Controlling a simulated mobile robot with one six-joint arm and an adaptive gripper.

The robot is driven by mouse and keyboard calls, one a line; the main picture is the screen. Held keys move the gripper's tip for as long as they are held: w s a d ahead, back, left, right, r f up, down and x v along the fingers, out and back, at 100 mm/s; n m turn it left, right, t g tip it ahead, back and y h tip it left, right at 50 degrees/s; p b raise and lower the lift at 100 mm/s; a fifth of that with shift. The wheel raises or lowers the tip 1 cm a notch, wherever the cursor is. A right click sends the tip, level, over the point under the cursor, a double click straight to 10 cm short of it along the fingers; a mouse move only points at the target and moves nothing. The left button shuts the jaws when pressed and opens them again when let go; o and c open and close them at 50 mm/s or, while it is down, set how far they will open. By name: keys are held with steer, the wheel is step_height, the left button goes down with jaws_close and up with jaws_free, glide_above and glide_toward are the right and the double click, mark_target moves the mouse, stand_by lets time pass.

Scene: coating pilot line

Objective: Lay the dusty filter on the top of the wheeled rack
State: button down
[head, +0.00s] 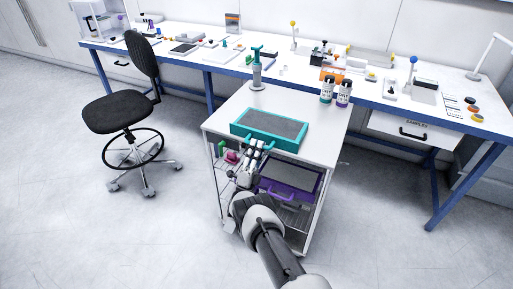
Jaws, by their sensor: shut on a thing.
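The dusty filter (272,126), a teal frame around a dark grey panel, is level over the front part of the white top of the wheeled rack (222,115). I cannot tell whether it rests on the top or hovers just above it. My gripper (256,146) reaches up from below and is shut on the filter's front edge, left of its middle. The fingertips are small in the head view and partly merge with the frame.
A purple-framed panel (290,183) sits inside the rack below the top. A teal-topped pump bottle (257,70) and two small bottles (327,91) (344,94) stand at the rack top's back. A black chair (122,110) is left; a cluttered bench (405,112) runs behind.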

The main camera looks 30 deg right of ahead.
steer(key=shift+s+f, duration=0.1)
steer(key=shift+f, duration=0.3)
steer(key=c, duration=1.5)
jaws_free()
steer(key=shift+c, duration=0.2)
